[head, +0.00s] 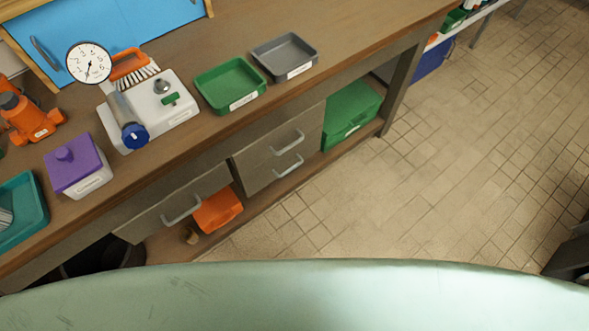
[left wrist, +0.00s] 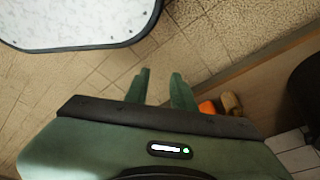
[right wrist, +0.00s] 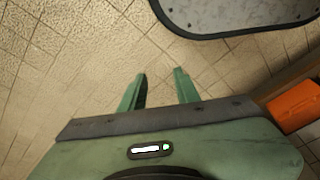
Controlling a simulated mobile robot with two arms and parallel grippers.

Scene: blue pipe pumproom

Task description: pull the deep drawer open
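Under the wooden workbench, a grey cabinet (head: 263,166) has two drawer fronts, each with a pale bar handle: an upper handle (head: 288,143) and a lower handle (head: 289,166). To its left is another grey drawer front (head: 150,220) with one bar handle (head: 182,208). All the fronts look shut; I cannot tell for sure which drawer is the deep one. My left gripper (left wrist: 160,88) is open and empty, over the floor by the bench's lower shelf. My right gripper (right wrist: 158,88) is open and empty above floor tiles. Neither gripper shows in the head view.
An orange bin (head: 218,209) and a green bin (head: 351,115) stand on the lower shelf. The benchtop holds a green tray (head: 230,86), a grey tray (head: 285,57), a white gauge device (head: 160,105) and a purple-lidded box (head: 78,170).

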